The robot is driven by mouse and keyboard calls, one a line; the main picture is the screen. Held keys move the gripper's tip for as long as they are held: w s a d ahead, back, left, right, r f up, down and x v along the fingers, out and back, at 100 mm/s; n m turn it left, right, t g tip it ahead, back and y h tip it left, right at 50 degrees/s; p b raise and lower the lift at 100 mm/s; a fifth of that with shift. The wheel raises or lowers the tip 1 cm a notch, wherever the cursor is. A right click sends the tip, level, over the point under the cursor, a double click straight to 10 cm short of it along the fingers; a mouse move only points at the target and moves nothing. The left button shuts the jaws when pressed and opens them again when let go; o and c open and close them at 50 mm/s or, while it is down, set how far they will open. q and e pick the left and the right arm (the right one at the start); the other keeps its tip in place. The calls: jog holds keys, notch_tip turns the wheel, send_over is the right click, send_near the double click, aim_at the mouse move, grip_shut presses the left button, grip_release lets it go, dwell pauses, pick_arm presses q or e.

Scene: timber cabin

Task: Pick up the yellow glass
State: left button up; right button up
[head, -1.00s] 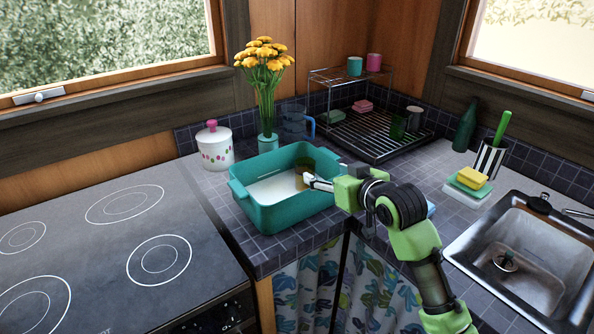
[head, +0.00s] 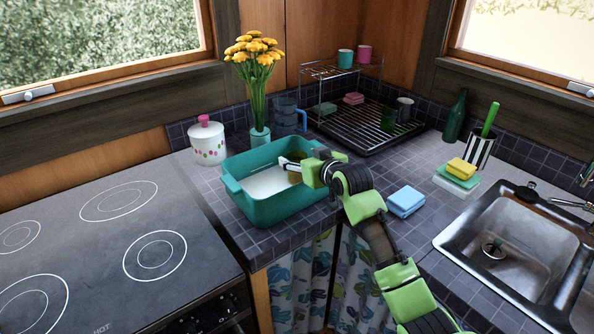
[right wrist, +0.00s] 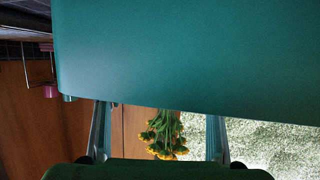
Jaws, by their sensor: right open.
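The yellow glass (head: 294,178) is a small, dark amber shape inside the teal tub (head: 283,208), near its right end in the head view. It is partly hidden by my right gripper (head: 286,163). The gripper's fingertips are over the tub, beside or in front of the glass; I cannot tell whether they touch it. The gripper is open, with nothing seen held. In the right wrist view its two fingers (right wrist: 160,132) stand apart. A teal surface, probably the tub (right wrist: 190,60), fills the upper part there, and the glass does not show. My left gripper is not in view.
A flower vase (head: 260,136), a blue pitcher (head: 286,118) and a lidded jar (head: 207,146) stand behind the tub. A dish rack (head: 365,135) with cups is behind right. Blue sponges (head: 406,201) lie right of my arm. The sink (head: 500,245) is far right, the stove at left.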

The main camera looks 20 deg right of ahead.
jog(key=shift+x, duration=1.3)
jog(key=c, duration=1.7)
jog(key=shift+o, duration=0.2)
